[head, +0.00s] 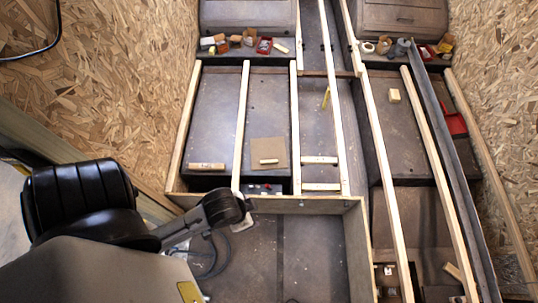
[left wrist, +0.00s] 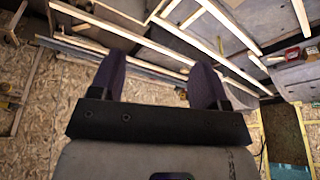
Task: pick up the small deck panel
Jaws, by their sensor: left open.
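A small square tan panel (head: 268,146) lies in the framed bay left of centre in the head view. It is probably the small deck panel. A short pale wooden block (head: 269,161) sits on it, and I cannot tell whether it is fixed there. My left gripper (left wrist: 158,62) shows in the left wrist view, with two dark fingers spread apart and nothing between them. It is well away from the panel, which I cannot make out in that view. My left gripper's fingers are not clear in the head view. My right gripper is not in view.
Long pale wooden battens (head: 241,125) run lengthwise across the dark floor. A raised board edge (head: 270,204) crosses in front of the bay. A wooden block (head: 206,166) lies left of the panel. Small boxes (head: 236,41) line the back ledge. Chipboard walls (head: 120,90) stand at both sides.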

